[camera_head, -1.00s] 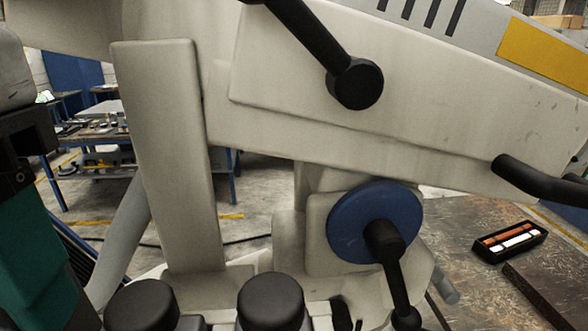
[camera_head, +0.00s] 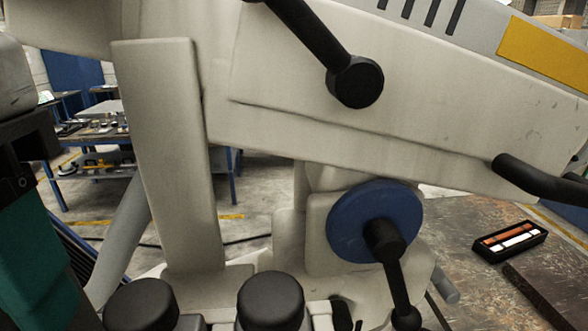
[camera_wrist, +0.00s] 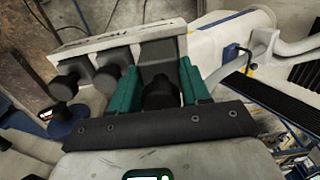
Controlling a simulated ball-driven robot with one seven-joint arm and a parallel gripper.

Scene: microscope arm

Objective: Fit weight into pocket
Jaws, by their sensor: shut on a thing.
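In the wrist view my gripper (camera_wrist: 160,85) has teal fingers on either side of a dark rounded piece (camera_wrist: 160,95), which appears to be the weight. The fingers are shut on it. A grey plate with a dark recess (camera_wrist: 162,55) lies just beyond the fingertips; whether this is the pocket, and whether the weight touches it, I cannot tell. In the head view only part of my gripper's teal and black body shows at the left edge; its fingertips and the weight are not visible there.
A large pale microscope arm (camera_head: 400,110) fills the head view, with black handles and a blue disc (camera_head: 375,222). Two black knobs (camera_head: 270,301) stand at the bottom. A black tray (camera_head: 510,242) lies on the worn tabletop (camera_head: 470,215) at right. A workbench is behind.

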